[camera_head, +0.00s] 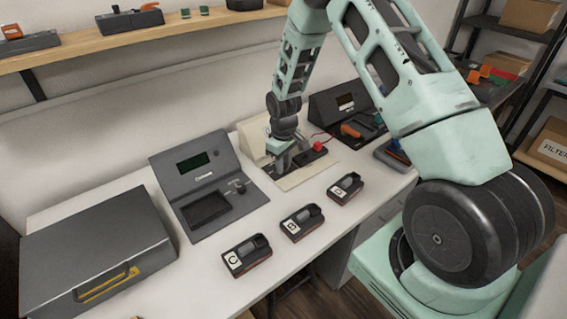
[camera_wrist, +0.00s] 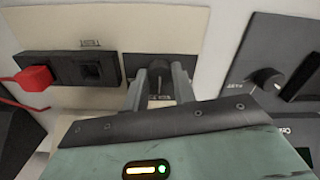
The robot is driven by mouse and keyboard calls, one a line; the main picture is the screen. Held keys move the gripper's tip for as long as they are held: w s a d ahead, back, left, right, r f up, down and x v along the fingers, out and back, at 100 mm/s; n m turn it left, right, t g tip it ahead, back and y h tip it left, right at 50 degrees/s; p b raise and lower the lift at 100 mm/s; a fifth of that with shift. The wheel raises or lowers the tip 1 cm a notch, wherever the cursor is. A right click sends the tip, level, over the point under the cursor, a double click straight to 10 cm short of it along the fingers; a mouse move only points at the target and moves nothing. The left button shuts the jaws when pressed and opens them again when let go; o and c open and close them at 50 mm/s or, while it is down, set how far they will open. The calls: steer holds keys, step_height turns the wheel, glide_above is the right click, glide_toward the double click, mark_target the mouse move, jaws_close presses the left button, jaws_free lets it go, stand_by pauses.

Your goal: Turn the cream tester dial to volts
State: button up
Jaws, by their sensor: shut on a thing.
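The cream tester (camera_head: 294,181) stands at the back of the table, mostly behind my arm in the head view. Its cream panel also shows in the wrist view (camera_wrist: 128,24). My gripper (camera_head: 284,168) is down at the tester's face. In the wrist view my gripper (camera_wrist: 159,84) has its two fingers on either side of the dial (camera_wrist: 160,72), which sits on a dark square plate, and it is shut on it. The fingers cover much of the dial, and I cannot read which setting it points to.
A red plug (camera_wrist: 36,78) sits in a black socket block (camera_wrist: 75,70) beside the dial, with a red wire. A dark grey tester (camera_head: 200,180) stands to the left, another dark device (camera_head: 340,102) to the right. Several lettered modules, one marked C (camera_head: 246,257), lie in front.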

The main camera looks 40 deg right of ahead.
steer(key=o, duration=1)
step_height(320, 180, up, 18)
steer(key=shift+f+b, duration=0.25)
steer(key=shift+b, duration=0.25)
steer(key=s+a+r+n, duration=0.1)
steer(key=s+a+r, duration=0.1)
steer(key=s+a, duration=0.5)
steer(key=s+a+r+n, duration=0.1)
steer(key=s+a+r, duration=0.15)
steer(key=a, duration=0.85)
steer(key=s+a, duration=0.2)
steer(key=s, duration=0.5)
steer(key=s+a+n, duration=0.1)
steer(key=s+a, duration=0.2)
steer(key=s, duration=0.4)
steer(key=s+a+n, duration=0.1)
steer(key=s+a, duration=0.2)
steer(key=s, duration=0.4)
steer(key=shift+s+a+r+y, duration=0.15)
steer(key=shift+s+r+y, duration=0.15)
steer(key=shift+s, duration=0.1)
